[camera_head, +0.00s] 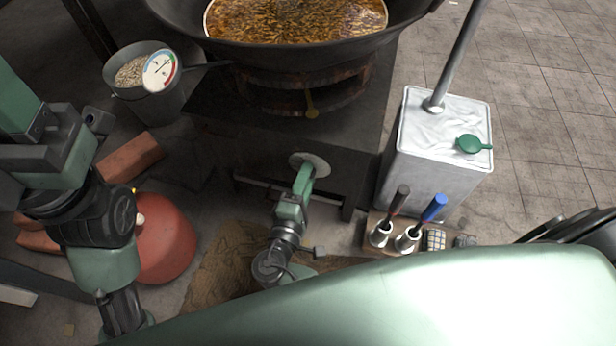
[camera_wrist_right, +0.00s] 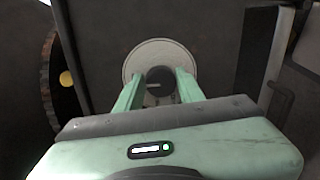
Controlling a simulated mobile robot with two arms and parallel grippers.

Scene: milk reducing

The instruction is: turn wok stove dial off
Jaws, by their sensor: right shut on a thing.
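The wok stove dial (camera_head: 313,163) is a pale round disc on the dark front of the stove (camera_head: 255,150), below the wok (camera_head: 300,50). In the right wrist view the dial (camera_wrist_right: 160,46) shows as a light ring around a dark centre. My right gripper (camera_head: 303,172) reaches up to it, and its two green fingers (camera_wrist_right: 160,73) are at either side of the dark centre, shut on the dial. The fingers hide part of the disc in the head view.
A silver can (camera_head: 430,165) stands right of the stove. Handled tools in metal cups (camera_head: 395,235) stand below it. A red round vessel (camera_head: 165,240) and bricks (camera_head: 130,158) lie at left. A pot with a gauge (camera_head: 165,105) is left of the wok.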

